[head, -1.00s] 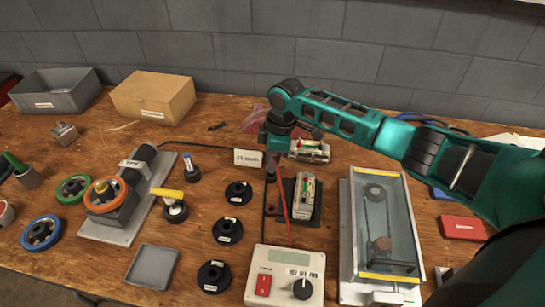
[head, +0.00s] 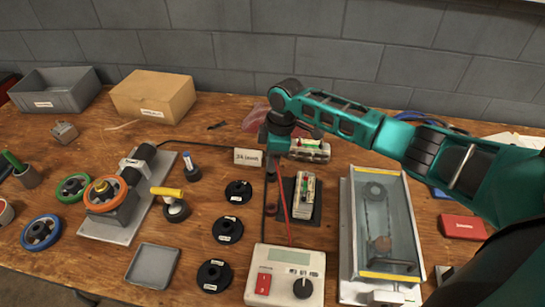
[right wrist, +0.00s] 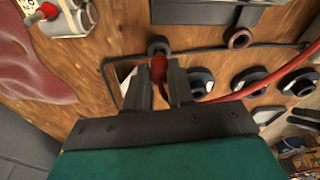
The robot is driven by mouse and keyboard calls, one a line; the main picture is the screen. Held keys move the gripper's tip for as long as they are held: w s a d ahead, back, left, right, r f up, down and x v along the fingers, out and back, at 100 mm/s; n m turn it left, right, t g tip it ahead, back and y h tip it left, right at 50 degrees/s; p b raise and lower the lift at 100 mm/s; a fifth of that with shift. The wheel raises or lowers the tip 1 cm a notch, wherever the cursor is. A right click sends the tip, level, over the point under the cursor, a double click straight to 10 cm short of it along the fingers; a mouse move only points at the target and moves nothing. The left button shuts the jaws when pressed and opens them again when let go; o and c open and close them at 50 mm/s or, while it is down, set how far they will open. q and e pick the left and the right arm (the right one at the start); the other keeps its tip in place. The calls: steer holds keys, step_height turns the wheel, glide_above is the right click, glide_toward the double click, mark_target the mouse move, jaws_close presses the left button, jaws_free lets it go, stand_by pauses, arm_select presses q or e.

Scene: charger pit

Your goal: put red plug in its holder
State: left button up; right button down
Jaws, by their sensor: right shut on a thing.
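My right gripper (right wrist: 161,92) is shut on the red plug (right wrist: 158,68), whose red lead (right wrist: 235,96) runs off to the right in the right wrist view. In the head view this gripper (head: 271,166) points down behind the meter, and its fingers hide most of the plug. A dark ring-shaped holder (right wrist: 158,45) shows just beyond the plug tip; I cannot tell whether they touch. A reddish ring holder (right wrist: 238,38) stands empty to its right. It also shows in the head view (head: 270,209), in front of the gripper. My left gripper is not in view.
The meter (head: 285,275) stands in front and a black-based battery unit (head: 303,195) to the right. Another clear unit (head: 309,150) lies close beside the gripper. A small sign (head: 248,157) stands left. A glass-topped case (head: 384,230) is farther right.

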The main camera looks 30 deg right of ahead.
steer(key=shift+f+b, duration=0.45)
steer(key=shift+f, duration=0.55)
steer(key=c, duration=0.9)
jaws_free()
steer(key=shift+r, duration=0.2)
step_height(320, 180, up, 12)
steer(key=d+p, duration=0.1)
steer(key=shift+s+d+r+p, duration=0.2)
steer(key=shift+s+d+p, duration=0.15)
steer(key=shift+s, duration=0.1)
